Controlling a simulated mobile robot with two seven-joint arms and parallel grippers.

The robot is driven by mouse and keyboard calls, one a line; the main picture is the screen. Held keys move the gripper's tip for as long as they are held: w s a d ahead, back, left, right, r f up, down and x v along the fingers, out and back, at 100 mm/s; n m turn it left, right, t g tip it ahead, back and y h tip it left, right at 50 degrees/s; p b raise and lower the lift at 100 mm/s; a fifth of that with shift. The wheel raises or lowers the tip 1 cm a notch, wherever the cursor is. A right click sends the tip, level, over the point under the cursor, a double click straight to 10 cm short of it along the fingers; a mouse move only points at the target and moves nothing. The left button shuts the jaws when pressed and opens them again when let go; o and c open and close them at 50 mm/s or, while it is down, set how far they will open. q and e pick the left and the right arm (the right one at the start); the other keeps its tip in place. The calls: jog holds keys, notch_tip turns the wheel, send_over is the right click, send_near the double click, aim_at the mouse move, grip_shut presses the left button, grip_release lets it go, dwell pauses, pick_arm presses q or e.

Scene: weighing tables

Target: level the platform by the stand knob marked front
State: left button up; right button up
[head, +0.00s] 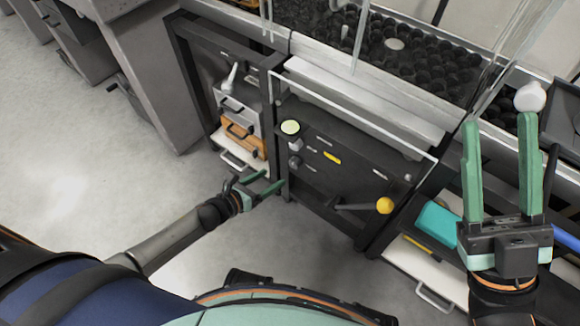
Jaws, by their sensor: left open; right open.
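The dark stand (330,185) is in the middle of the head view, with a glass-walled platform above it. Two grey knobs, an upper one (295,145) and a lower one (294,162), stick out at its left side, below a pale green round disc (290,127) that looks like a level. Small labels sit beside them, but I cannot read which knob is marked front. My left gripper (276,178) is open, its fingers pointing at the stand just below the knobs and apparently empty. My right gripper (500,121) is open and empty, raised at the right.
A lever with a yellow ball (384,205) sticks out low on the stand's right. A drawer cabinet (240,125) stands left of it. At the right, an open drawer (430,275) holds a teal item (436,221). A white round knob (530,97) shows behind my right gripper. Left floor is clear.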

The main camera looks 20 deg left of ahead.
aim_at(293, 165)
pick_arm(q)
jog(key=b+x, duration=0.3)
jog(key=x, duration=0.6)
jog(key=shift+f+b, duration=0.15)
jog(key=shift+b, duration=0.15)
jog(key=shift+w+d, duration=0.15)
jog(key=shift+w, duration=0.15)
grip_shut()
